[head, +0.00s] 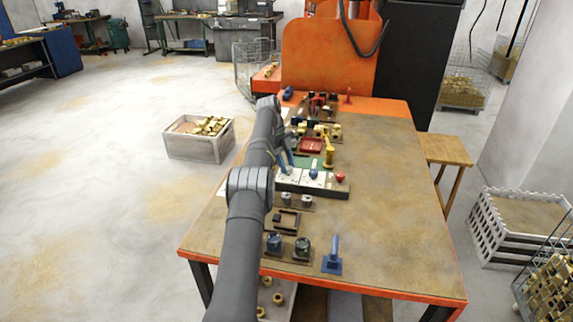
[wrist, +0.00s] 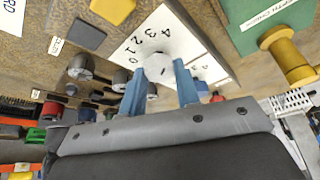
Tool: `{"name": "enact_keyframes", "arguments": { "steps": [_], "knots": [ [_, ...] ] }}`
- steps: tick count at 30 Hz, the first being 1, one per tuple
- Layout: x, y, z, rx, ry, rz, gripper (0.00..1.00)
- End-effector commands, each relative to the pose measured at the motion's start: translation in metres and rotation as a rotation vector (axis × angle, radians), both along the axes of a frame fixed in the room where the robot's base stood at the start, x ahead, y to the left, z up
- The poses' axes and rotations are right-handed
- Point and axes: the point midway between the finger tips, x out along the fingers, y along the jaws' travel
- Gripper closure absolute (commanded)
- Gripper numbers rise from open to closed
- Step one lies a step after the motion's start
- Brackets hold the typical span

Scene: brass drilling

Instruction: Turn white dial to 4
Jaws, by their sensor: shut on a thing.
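The white dial (wrist: 158,64) sits on a white panel (wrist: 178,22) in the wrist view. Black numerals from 0 to 4 run in an arc on the panel beside it. My gripper (wrist: 159,72) has its two blue fingers on either side of the dial and is shut on it. I cannot tell which numeral the dial points to. In the head view the panel (head: 325,187) lies on the bench, and my gripper (head: 286,168) is at its left part. The dial is not clear there.
A blue knob (head: 314,174) and a red knob (head: 340,177) stand on the same panel to the right. A yellow part (head: 328,153) stands behind it. Dark round knobs (head: 302,247) and a blue lever (head: 333,255) are nearer. The bench's right side (head: 385,190) is clear.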

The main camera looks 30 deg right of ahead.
Motion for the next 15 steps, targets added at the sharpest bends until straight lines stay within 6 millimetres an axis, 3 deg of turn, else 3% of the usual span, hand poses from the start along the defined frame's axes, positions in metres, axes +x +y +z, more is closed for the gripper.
{"name": "enact_keyframes", "arguments": {
  "steps": [12,13,15],
  "knots": [
    [0.0001,0.0008,-0.0003,0.002,0.002,-0.003,0.94],
    [0.0001,0.0007,-0.0004,0.002,0.002,-0.003,0.65],
    [0.0001,0.0006,-0.0004,0.002,0.002,-0.003,0.51]
  ]
}}
